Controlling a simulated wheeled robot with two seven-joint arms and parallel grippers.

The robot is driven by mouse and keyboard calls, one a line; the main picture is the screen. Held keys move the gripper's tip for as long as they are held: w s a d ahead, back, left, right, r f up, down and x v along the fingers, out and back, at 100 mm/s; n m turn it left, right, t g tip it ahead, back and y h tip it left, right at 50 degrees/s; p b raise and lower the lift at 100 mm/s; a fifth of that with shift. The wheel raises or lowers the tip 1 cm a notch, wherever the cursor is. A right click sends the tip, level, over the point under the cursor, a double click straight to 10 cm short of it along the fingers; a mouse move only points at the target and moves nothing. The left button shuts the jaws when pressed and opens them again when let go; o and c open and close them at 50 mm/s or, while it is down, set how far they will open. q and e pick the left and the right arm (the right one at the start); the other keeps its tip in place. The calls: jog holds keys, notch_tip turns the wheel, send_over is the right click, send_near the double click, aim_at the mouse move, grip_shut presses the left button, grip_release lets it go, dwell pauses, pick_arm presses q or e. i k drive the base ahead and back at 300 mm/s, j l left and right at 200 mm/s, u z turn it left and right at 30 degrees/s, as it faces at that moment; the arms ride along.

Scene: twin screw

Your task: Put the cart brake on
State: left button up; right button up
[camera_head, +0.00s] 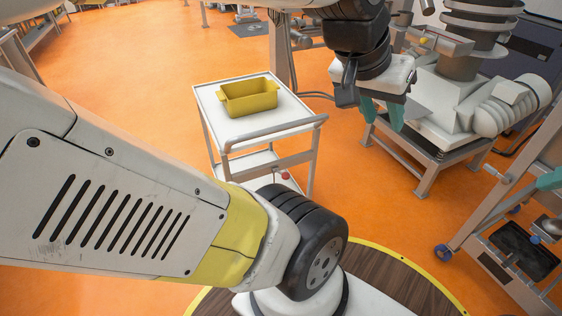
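A white cart (222,126) with a top tray and a lower shelf stands left of centre, with a grey push handle along its near side. A small red knob (285,175) shows low at the cart's near side, just above my arm; it may be the brake. The cart's wheels are hidden by my arm. My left gripper (382,112) has two teal fingers, apart and empty, pointing down. In the picture it is to the right of the cart and above the red knob, touching neither. A teal piece at the right edge may be part of my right gripper, mostly cut off.
A yellow bin (249,97) sits on the cart's top. A machine on a grey stand (424,180) is at the right back. A wheeled rack (490,215) stands at the right edge. Orange floor (380,200) is open between the cart and the rack.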

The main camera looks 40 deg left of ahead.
aim_at(286, 176)
jog(key=u, duration=1.45)
jog(key=l, duration=0.55)
jog(key=i+l+u, duration=0.1)
jog(key=l, duration=0.45)
